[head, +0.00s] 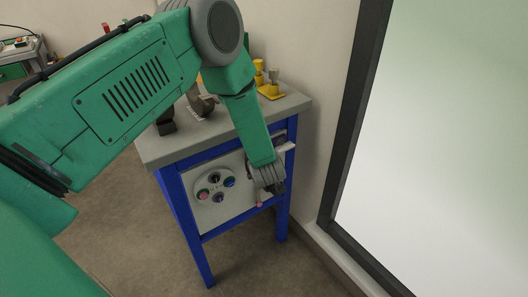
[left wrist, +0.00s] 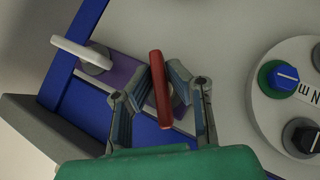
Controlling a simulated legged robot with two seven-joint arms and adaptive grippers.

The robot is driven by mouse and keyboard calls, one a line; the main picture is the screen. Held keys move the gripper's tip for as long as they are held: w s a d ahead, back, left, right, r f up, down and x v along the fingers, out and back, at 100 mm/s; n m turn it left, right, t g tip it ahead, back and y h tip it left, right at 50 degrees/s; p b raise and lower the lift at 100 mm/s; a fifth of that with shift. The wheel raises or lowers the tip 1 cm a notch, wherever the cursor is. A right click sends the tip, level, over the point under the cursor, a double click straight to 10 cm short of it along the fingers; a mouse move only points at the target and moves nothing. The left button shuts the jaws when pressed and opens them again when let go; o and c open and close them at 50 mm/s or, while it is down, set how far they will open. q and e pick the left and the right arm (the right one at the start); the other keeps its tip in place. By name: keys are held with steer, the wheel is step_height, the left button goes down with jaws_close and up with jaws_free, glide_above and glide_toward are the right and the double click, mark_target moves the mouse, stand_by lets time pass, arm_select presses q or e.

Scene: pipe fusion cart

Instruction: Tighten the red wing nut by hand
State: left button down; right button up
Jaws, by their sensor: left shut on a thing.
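The red wing nut (left wrist: 160,90) is a long narrow red bar in the left wrist view, upright in the picture and slightly tilted. My left gripper (left wrist: 161,74) has its two fingers on either side of it and is shut on it. In the head view my left gripper (head: 270,182) is at the right part of the cart's front panel, below the worktop. There the gripper hides most of the nut's place. What lies behind the nut is hidden. My right gripper is in neither view.
A white lever (left wrist: 82,53) sits beside the nut on a purple plate (left wrist: 128,72). A round knob dial (head: 215,186) is left of my gripper on the panel. The blue-framed cart (head: 181,207) has a grey top (head: 222,127) with yellow parts (head: 271,91). A wall stands close on the right.

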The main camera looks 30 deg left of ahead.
arm_select(q)
steer(key=shift+w+a+r+m+g+y+p, duration=0.2)
steer(key=shift+a+r+m+g+y+p, duration=0.3)
steer(key=shift+g+p, duration=0.6)
steer(key=shift+m+g+y+p, duration=0.3)
steer(key=shift+m+g+p, duration=0.15)
steer(key=shift+g, duration=0.25)
steer(key=shift+m+g, duration=0.25)
steer(key=shift+g, duration=0.15)
steer(key=c, duration=1.7)
jaws_free()
steer(key=shift+o, duration=0.5)
steer(key=shift+s+f, duration=0.1)
steer(key=shift+f, duration=0.15)
steer(key=shift+d, duration=0.1)
steer(key=v, duration=1.2)
